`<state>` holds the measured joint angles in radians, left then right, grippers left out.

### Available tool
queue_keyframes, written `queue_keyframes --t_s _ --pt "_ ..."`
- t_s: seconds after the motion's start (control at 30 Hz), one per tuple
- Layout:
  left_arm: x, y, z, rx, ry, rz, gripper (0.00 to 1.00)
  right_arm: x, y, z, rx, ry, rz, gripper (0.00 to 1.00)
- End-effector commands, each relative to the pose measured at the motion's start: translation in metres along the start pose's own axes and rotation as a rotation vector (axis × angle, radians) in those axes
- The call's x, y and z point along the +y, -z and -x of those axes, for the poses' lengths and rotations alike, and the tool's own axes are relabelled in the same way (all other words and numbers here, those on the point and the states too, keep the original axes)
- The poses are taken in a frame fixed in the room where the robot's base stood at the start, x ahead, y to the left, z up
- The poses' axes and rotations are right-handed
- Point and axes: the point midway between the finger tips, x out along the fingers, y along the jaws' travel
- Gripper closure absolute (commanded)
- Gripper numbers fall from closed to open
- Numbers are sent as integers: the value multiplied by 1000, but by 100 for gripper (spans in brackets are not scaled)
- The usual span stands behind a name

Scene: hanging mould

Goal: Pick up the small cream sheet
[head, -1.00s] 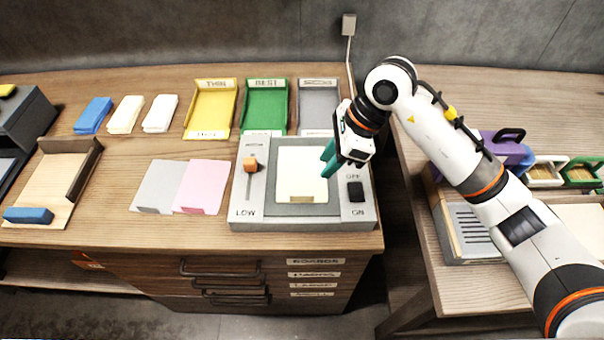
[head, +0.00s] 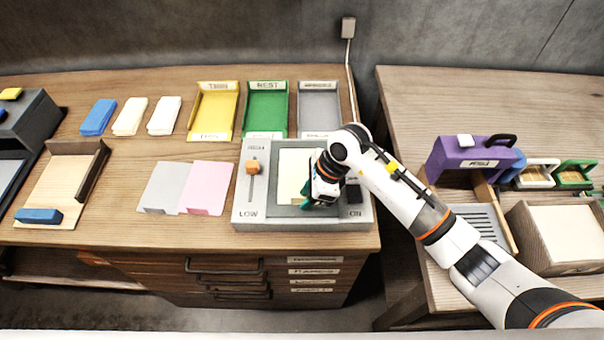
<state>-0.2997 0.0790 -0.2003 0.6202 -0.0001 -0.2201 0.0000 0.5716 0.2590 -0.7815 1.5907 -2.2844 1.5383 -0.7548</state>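My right gripper (head: 307,200) is low over the sheet's right front part, pointing down. Its teal fingertips are mostly hidden behind the gripper body, so I cannot tell whether they are open or touch the sheet. The gripper and wrist cover the sheet's right side. My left gripper is not in view.
Yellow (head: 213,108), green (head: 266,108) and grey (head: 319,108) trays stand behind the box. Grey (head: 165,187) and pink (head: 207,187) sheets lie left of it. Blue, cream and white pads lie further back left.

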Motion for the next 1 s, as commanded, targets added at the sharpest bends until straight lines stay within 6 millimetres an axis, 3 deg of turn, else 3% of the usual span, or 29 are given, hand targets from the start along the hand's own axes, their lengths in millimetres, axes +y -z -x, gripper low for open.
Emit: queue_keyframes --t_s 0.17,0.37,0.8,1.0 --pt "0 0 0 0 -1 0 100 0 0 0 0 -1 0 70" --pt "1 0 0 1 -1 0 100 0 0 0 0 0 -1 100" --pt "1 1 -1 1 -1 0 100 0 0 2 0 -1 0 100" --pt "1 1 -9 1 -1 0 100 2 9 25 -1 -5 4 100"
